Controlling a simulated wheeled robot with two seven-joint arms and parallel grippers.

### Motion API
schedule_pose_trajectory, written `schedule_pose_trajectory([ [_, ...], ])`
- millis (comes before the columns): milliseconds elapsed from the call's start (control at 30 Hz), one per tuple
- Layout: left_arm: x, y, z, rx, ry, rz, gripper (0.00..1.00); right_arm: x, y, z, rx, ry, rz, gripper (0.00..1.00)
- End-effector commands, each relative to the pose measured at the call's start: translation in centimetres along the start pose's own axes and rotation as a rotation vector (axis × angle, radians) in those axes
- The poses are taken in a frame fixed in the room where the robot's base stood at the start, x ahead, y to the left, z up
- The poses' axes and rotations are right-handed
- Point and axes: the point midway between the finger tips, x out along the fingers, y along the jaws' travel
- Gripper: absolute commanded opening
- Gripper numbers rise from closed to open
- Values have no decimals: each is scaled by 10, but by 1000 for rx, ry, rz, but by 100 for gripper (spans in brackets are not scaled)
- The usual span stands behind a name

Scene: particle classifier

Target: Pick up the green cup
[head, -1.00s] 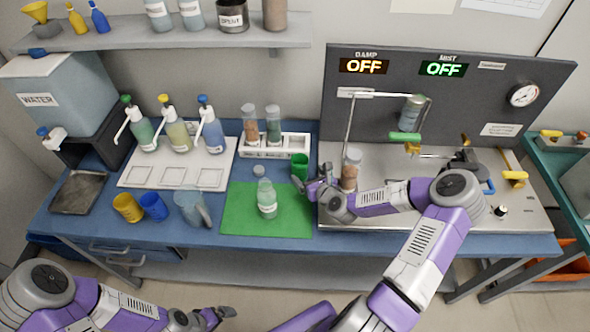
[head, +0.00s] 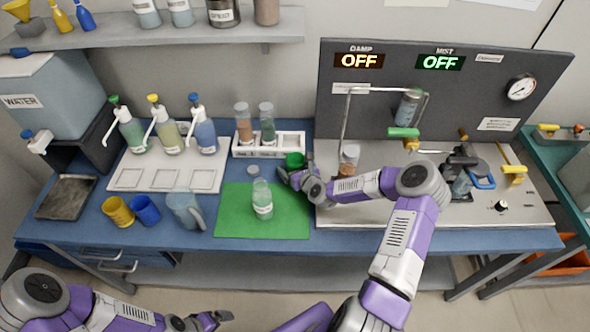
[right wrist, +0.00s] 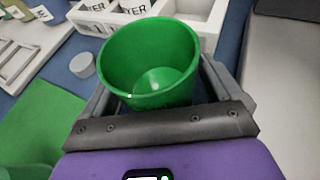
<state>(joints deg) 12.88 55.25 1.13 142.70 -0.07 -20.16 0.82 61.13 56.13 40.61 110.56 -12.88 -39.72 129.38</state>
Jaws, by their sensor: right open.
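The green cup (head: 294,160) stands on the blue table at the back edge of the green mat, in front of the white rack. My right gripper (head: 290,172) is at the cup, low over the table, and partly hides it in the head view. In the right wrist view the cup (right wrist: 150,65) is upright and empty, between the two open fingers (right wrist: 158,95), one on each side. I cannot tell whether the fingers touch it. My left gripper (head: 212,318) is low in front of the table, far from the cup; its jaws are too small to read.
A clear bottle (head: 262,200) stands on the green mat (head: 230,222), with a grey cap (head: 253,171) behind it. The white rack (head: 285,148) holds vials just behind the cup. Yellow (head: 117,211) and blue (head: 145,210) cups and a jug (head: 184,210) stand left.

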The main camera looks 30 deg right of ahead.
Motion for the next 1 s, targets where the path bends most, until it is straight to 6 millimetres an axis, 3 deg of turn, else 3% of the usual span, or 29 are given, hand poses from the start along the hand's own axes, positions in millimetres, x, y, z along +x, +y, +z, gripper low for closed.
schedule_pose_trajectory([
  [67,0,0,0,0,0,0,98,0,0,0,0,0,0,93],
  [467,0,0,0,0,0,0,98,0,0,0,0,0,0,32],
  [1000,-2,1,0,0,0,0,98,-5,0,11,-1,-2,-1,32],
])
